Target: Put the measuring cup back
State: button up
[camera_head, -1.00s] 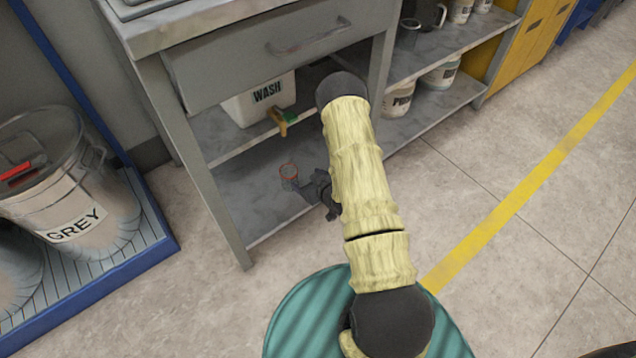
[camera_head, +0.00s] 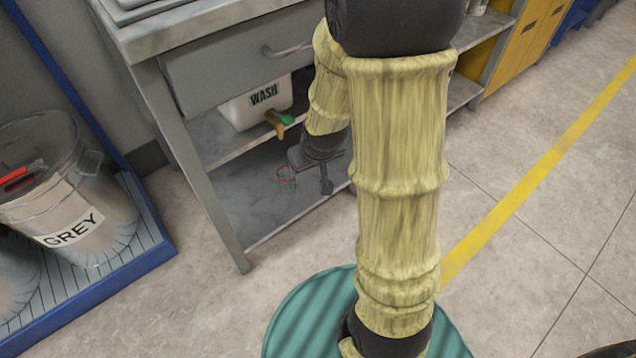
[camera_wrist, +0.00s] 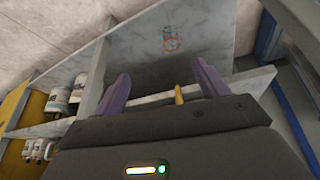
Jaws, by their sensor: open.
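The measuring cup (camera_head: 286,179) is a small clear cup with a red rim. It stands on the lower shelf of the grey bench, near the shelf's left part. It also shows in the wrist view (camera_wrist: 170,42), beyond the fingertips and apart from them. My gripper (camera_wrist: 163,84) is open, with nothing between its two purple-grey fingers. In the head view my gripper (camera_head: 310,168) is beside the cup, on its right, partly hidden by my arm.
A white WASH container (camera_head: 256,104) with a tap (camera_head: 279,122) stands on the shelf above. The bench leg (camera_head: 204,185) is left of the cup. A GREY bucket (camera_head: 62,195) stands on a blue-edged tray (camera_head: 150,250). Labelled containers (camera_wrist: 60,98) show in the wrist view.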

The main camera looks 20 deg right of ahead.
jog(key=s+a+r+g, duration=0.2)
jog(key=s+r, duration=0.3)
jog(key=s, duration=0.4)
jog(key=shift+s+a+m, duration=0.15)
jog(key=shift+s+m, duration=0.25)
dwell(0.5)
